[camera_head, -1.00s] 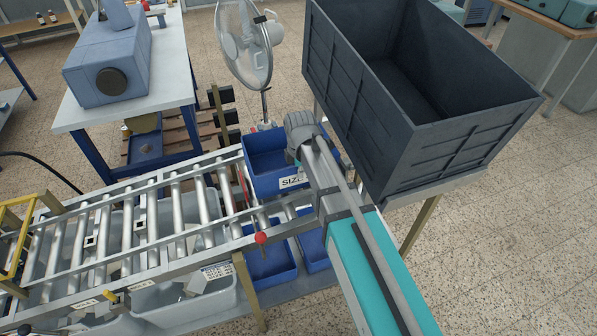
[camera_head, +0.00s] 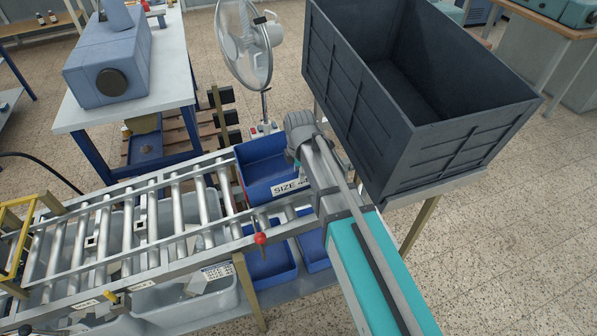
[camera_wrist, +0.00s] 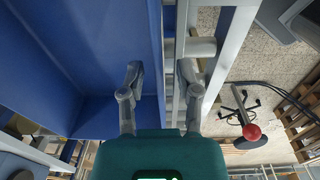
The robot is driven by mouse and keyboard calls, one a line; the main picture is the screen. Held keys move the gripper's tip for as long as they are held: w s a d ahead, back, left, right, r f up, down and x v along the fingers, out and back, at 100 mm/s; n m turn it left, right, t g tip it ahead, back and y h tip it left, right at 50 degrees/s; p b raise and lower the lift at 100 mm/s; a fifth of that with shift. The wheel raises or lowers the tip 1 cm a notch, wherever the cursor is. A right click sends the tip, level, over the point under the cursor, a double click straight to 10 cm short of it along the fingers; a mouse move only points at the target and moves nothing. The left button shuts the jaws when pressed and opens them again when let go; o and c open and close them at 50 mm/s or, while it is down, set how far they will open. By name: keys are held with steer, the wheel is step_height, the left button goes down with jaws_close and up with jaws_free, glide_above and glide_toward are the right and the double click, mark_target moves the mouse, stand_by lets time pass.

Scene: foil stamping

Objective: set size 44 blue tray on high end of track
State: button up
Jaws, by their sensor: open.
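The blue tray (camera_head: 262,158) with a white "SIZE 44" label (camera_head: 290,186) sits at the right end of the roller track (camera_head: 150,226), tilted slightly in the head view. In the wrist view the tray (camera_wrist: 110,30) fills the left side, its wall running up the middle. My gripper (camera_wrist: 159,80) is open; its left finger is over the tray's inner side and its right finger is outside the wall, beside the track's rollers and rail. In the head view my arm hides the tray's right part and my fingertips.
A large dark bin (camera_head: 420,110) stands close to the right of my arm. A fan (camera_head: 243,45) stands behind the tray. More blue trays (camera_head: 270,262) lie beneath the track.

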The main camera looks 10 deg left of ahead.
step_height(320, 180, up, 12)
steer(key=p, duration=1.1)
steer(key=shift+s+p, duration=0.15)
steer(key=shift+p, duration=0.15)
stand_by(0.7)
